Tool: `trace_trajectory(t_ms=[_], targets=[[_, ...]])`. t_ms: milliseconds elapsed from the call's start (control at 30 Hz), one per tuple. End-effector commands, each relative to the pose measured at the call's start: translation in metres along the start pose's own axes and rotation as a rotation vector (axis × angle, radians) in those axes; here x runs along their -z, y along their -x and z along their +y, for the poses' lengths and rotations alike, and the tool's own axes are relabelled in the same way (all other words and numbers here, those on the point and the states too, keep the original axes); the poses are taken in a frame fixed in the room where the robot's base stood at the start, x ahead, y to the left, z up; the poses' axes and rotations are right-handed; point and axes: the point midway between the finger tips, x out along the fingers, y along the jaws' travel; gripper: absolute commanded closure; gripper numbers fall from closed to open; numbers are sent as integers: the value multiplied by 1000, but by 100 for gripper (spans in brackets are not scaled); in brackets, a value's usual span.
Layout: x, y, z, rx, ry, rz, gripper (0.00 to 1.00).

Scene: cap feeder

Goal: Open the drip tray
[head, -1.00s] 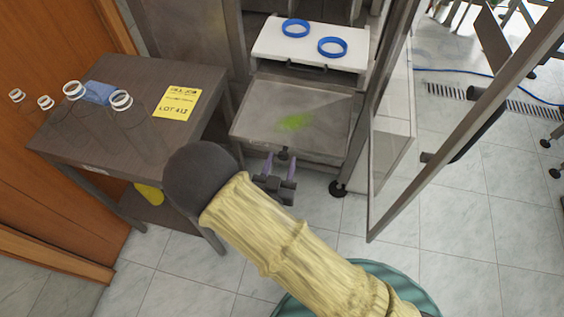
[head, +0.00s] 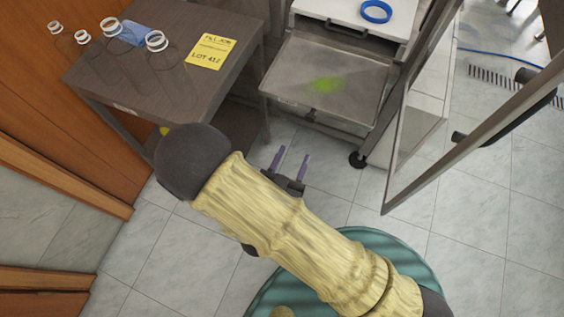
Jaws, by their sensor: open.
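The drip tray (head: 345,66) is a flat grey metal tray with a green stain on it. It stands pulled out from the machine, below the white shelf. A small dark knob (head: 310,115) is at its front edge. My gripper (head: 293,156) is open and empty, with two purple fingers pointing up in the picture. It is in front of the tray, below the knob in the picture and apart from it.
A glass door (head: 420,110) stands open right of the tray. A dark table (head: 165,60) with white rings and a yellow label (head: 211,51) is at the left. A blue ring (head: 376,11) lies on the white shelf (head: 345,12). Tiled floor is clear below.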

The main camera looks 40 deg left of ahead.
Motion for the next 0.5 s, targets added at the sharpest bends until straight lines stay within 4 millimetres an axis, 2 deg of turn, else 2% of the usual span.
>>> trace_trajectory(t_ms=[100,233,367,500], targets=[[0,25,-1,4,2,-2,51],[0,48,0,3,1,-1,51],[0,62,0,1,1,-1,51],[0,66,0,0,1,0,51]])
